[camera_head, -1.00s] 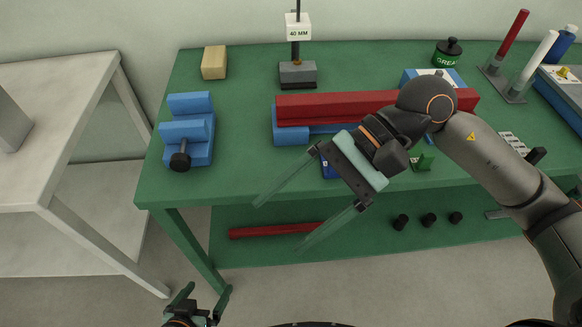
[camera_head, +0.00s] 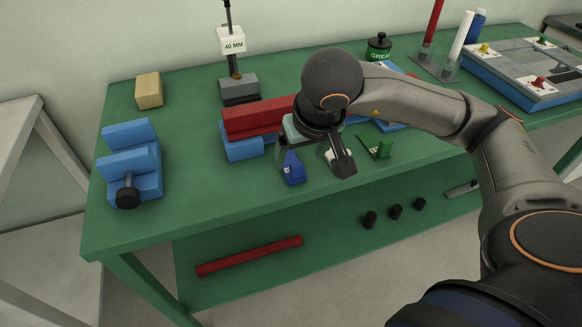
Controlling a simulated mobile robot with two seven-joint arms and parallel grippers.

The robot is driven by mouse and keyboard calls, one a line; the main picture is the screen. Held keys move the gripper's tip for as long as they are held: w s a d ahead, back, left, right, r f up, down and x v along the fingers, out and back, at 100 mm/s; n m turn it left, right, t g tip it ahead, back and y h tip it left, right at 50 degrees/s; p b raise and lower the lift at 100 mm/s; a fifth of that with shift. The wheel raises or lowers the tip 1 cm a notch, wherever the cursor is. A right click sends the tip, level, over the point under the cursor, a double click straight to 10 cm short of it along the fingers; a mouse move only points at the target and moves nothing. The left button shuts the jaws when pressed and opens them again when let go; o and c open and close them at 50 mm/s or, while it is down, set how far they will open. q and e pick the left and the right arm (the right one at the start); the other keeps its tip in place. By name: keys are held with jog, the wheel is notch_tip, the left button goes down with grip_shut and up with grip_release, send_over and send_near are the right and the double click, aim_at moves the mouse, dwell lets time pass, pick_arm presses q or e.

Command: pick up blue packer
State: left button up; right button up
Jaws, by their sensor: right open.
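The blue packer (camera_head: 292,168) is a small dark blue wedge with a pale label. It stands on the green bench near its front edge, in front of the long red bar. My right gripper (camera_head: 312,163) points down over it and is open. One finger is close to the packer's upper left side and the other is off to its right; whether either touches cannot be told. The gripper hides part of the packer's surroundings. My left gripper is out of the picture.
A red bar (camera_head: 258,116) on a blue block (camera_head: 242,148) lies just behind. A blue vise-like block (camera_head: 133,165) sits at left. A 40 MM stand (camera_head: 239,87) and grease pot (camera_head: 379,47) are at the back. The front-left bench top is clear.

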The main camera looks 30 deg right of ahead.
aim_at(297, 164)
jog(key=x, duration=0.5)
jog(key=shift+a+f, duration=0.1)
jog(key=shift+f, duration=0.25)
jog(key=shift+c, duration=0.2)
jog(key=shift+r, duration=0.1)
grip_shut()
